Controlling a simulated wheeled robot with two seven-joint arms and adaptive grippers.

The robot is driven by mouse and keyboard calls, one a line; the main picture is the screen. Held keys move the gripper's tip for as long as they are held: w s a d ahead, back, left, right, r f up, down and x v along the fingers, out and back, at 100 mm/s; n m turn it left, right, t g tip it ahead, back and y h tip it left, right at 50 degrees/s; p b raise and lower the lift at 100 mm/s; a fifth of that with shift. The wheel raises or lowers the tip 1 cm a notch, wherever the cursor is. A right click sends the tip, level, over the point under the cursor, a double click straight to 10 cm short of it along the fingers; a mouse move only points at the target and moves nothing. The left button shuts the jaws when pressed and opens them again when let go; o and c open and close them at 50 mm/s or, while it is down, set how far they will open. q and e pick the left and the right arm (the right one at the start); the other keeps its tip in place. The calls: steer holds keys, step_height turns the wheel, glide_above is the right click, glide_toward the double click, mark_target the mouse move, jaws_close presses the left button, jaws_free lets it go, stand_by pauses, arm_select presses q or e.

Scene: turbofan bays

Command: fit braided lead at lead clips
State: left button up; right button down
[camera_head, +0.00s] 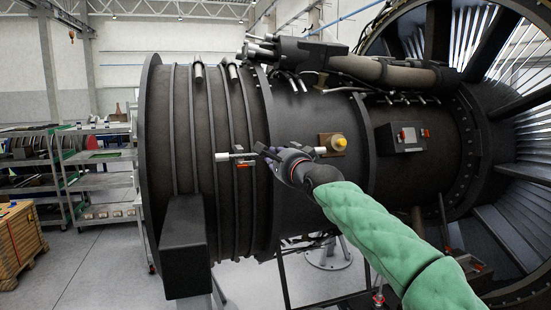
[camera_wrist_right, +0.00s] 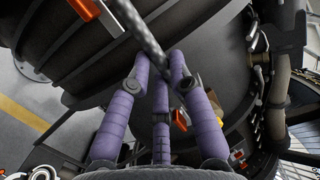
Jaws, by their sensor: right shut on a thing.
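The braided lead (camera_wrist_right: 148,38) is a grey woven rod running diagonally between the purple fingers of my right gripper (camera_wrist_right: 160,68) in the right wrist view. In the head view my right gripper (camera_head: 268,155) is shut on it at the engine casing's side. One silvery end of the lead (camera_head: 225,157) shows left of the gripper, and the other side reaches right toward a yellow fitting. A red-handled lead clip (camera_head: 240,164) sits at the left part of the lead; an orange clip part (camera_wrist_right: 84,9) shows beside it in the wrist view. I cannot tell whether the lead is seated.
The dark engine casing (camera_head: 320,195) fills the middle. A yellow-capped fitting (camera_head: 340,143) and a box with red latches (camera_head: 403,137) stick out right of the gripper. A black box (camera_head: 185,245) projects at lower left. Shelves (camera_head: 100,170) and a wooden crate (camera_head: 18,240) stand left.

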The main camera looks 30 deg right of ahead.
steer(key=shift+w+d+p, duration=0.25)
steer(key=shift+w+p, duration=0.25)
steer(key=shift+w, duration=0.45)
steer(key=shift+w+d+p, duration=0.2)
steer(key=shift+w+p, duration=0.25)
steer(key=shift+w, duration=0.5)
stand_by(1.2)
steer(key=c, duration=1)
jaws_free()
steer(key=shift+c, duration=0.2)
steer(key=s+a, duration=0.1)
steer(key=s, duration=1.1)
steer(key=shift+a, duration=0.15)
